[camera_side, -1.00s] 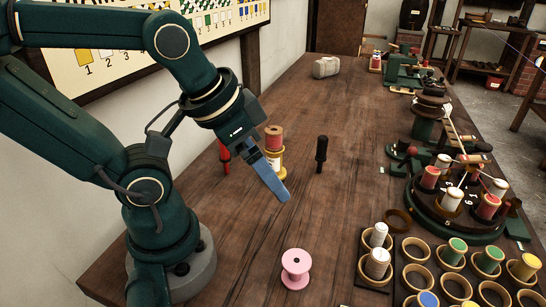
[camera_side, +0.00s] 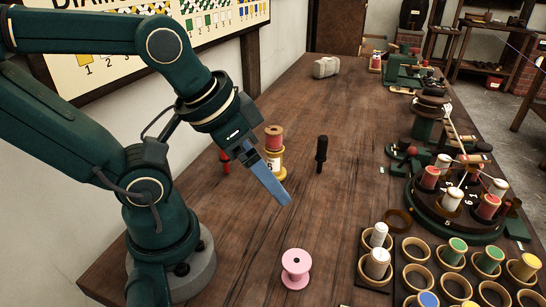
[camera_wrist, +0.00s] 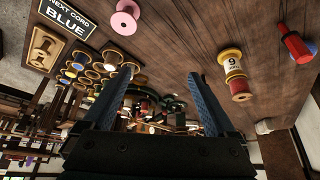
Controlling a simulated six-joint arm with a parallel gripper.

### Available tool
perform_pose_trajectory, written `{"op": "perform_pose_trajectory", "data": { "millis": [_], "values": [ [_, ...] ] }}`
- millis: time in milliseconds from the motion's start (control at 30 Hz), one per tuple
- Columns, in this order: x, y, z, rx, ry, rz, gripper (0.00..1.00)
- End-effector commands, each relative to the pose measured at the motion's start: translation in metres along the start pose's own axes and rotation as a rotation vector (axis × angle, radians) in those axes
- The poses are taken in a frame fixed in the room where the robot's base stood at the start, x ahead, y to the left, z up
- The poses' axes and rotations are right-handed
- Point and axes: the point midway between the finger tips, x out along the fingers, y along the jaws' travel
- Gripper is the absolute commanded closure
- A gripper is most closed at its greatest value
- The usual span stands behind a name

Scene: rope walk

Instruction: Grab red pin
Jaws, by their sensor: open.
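The red pin (camera_side: 225,164) stands on the bench left of my gripper in the side view, partly hidden behind the gripper. In the wrist view the red pin (camera_wrist: 297,45) shows at the upper right, outside the fingers. My gripper (camera_side: 286,200) is above the bench, tilted, with blue fingers pointing down and right. In the wrist view my gripper (camera_wrist: 161,70) has its two fingers wide apart with nothing held between them.
A yellow numbered spool with a reddish-brown top (camera_side: 274,138) stands close behind my gripper. A black pin (camera_side: 321,154) stands to its right. A pink spool (camera_side: 296,268) is at the front. Spool trays (camera_side: 391,293) and a round carousel (camera_side: 425,222) line the right.

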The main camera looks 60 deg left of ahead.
Motion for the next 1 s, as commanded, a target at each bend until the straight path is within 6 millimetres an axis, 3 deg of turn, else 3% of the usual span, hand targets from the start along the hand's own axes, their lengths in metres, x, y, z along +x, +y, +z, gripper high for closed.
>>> {"op": "perform_pose_trajectory", "data": {
  "millis": [300, 400, 733, 867, 1000],
  "values": [
    [0.000, 0.000, 0.000, 0.000, 0.000, 0.000, 0.08],
    [0.000, 0.000, 0.000, 0.000, 0.000, 0.000, 0.33],
    [0.002, -0.004, 0.000, 0.017, -0.008, -0.017, 0.33],
    [0.014, -0.031, 0.003, 0.143, -0.066, -0.125, 0.33],
    [0.032, -0.089, 0.011, 0.454, -0.229, -0.309, 0.33]
  ]
}}
